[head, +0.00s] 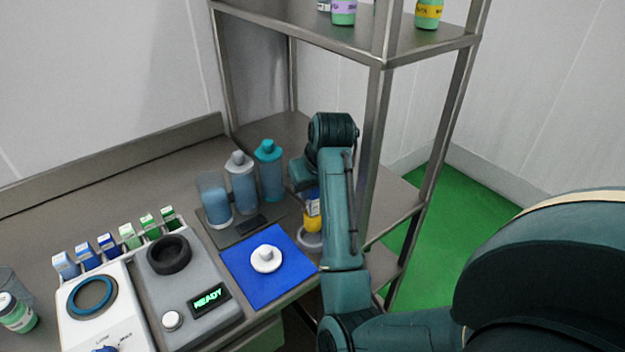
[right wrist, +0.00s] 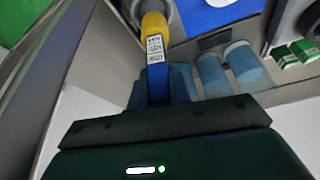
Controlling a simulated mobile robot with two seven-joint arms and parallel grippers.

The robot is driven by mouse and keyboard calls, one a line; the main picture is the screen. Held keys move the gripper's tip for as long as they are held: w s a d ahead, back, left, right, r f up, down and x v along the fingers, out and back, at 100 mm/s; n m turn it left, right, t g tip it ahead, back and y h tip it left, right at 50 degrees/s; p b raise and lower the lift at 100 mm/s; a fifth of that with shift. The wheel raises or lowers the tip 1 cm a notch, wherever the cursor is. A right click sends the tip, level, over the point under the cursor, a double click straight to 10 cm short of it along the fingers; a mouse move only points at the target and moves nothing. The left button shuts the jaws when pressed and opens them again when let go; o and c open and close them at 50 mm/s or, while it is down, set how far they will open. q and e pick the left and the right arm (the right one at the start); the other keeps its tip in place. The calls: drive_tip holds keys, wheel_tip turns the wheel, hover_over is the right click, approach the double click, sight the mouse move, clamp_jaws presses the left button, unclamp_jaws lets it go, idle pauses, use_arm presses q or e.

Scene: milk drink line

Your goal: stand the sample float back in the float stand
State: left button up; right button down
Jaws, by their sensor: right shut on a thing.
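The sample float (head: 312,222) is yellow at its lower end, with a white printed label and a blue part above. My right gripper (head: 308,192) is shut on it from above and the float looks about upright. The float stand (head: 309,241) is a grey round piece directly below, by the bench's right edge. In the right wrist view the float (right wrist: 156,48) has its yellow end at the grey stand (right wrist: 160,8); I cannot tell how deep it sits. My arm hides part of this in the head view. My left gripper is not in view.
A blue mat (head: 262,290) with a white lidded piece (head: 266,259) lies left of the stand. Teal (head: 270,180) and grey (head: 242,185) bottles and a blue beaker (head: 215,200) stand behind on a dark tray. A steel rack post (head: 374,130) rises close to my right arm.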

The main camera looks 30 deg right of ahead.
sight(313, 214)
drive_tip(key=shift+f, duration=1.55)
drive_tip(key=shift+s, duration=0.1)
drive_tip(key=shift+f, duration=0.6)
idle(0.3)
drive_tip(key=c, duration=1.6)
unclamp_jaws()
drive_tip(key=shift+o, duration=0.2)
